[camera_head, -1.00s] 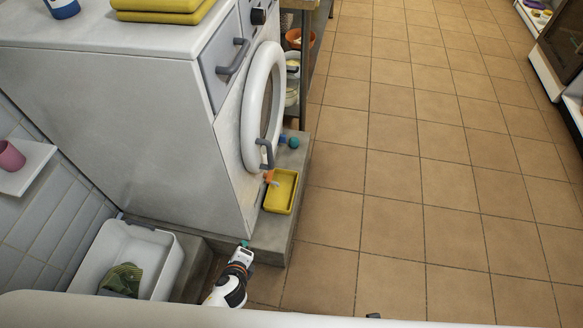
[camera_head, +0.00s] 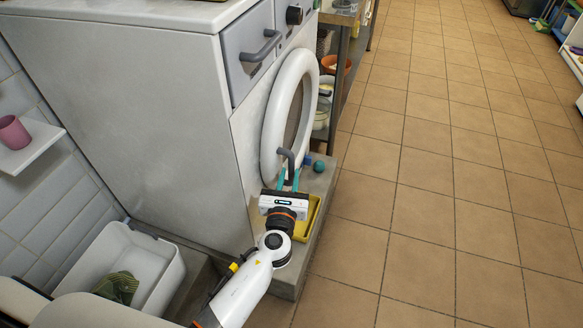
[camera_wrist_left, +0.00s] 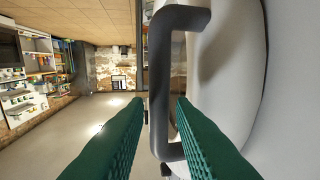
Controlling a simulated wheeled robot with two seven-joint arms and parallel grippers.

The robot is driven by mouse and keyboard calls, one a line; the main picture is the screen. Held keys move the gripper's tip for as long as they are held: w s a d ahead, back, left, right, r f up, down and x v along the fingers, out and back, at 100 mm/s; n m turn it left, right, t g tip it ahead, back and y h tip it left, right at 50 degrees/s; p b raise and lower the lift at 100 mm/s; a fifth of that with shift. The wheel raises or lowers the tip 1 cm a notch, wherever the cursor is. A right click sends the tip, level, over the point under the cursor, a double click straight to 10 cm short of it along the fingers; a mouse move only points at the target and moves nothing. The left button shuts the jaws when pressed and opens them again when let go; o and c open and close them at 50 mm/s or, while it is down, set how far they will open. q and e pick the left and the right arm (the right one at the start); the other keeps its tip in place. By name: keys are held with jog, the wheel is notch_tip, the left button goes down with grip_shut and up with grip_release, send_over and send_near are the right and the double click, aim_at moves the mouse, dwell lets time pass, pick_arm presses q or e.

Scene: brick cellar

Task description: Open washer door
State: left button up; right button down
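The white washer (camera_head: 130,110) stands at the left, and its round door (camera_head: 270,115) looks closed against the front. The grey door handle (camera_head: 288,158) sits low on the door rim. My left gripper (camera_head: 288,180) is at the handle, its teal fingers pointing at it. In the left wrist view the handle's bar (camera_wrist_left: 159,85) runs upright between the two fingertips (camera_wrist_left: 158,102). The fingers are apart, one on each side of the bar, with gaps visible. My right gripper is in neither view.
The washer stands on a concrete step (camera_head: 290,285). A yellow tray (camera_head: 313,217) lies under my left gripper, partly hidden. A grey drawer handle (camera_head: 260,46) is above the door. A white basin (camera_head: 165,262) is at lower left. The tiled floor (camera_head: 430,200) at right is clear.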

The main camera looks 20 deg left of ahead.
aim_at(292, 171)
pick_arm(q)
jog(key=shift+w+a, duration=0.15)
jog(key=shift+w, duration=0.75)
jog(key=shift+w+a, duration=0.15)
jog(key=shift+w, duration=0.7)
grip_shut()
jog(key=shift+d, duration=0.15)
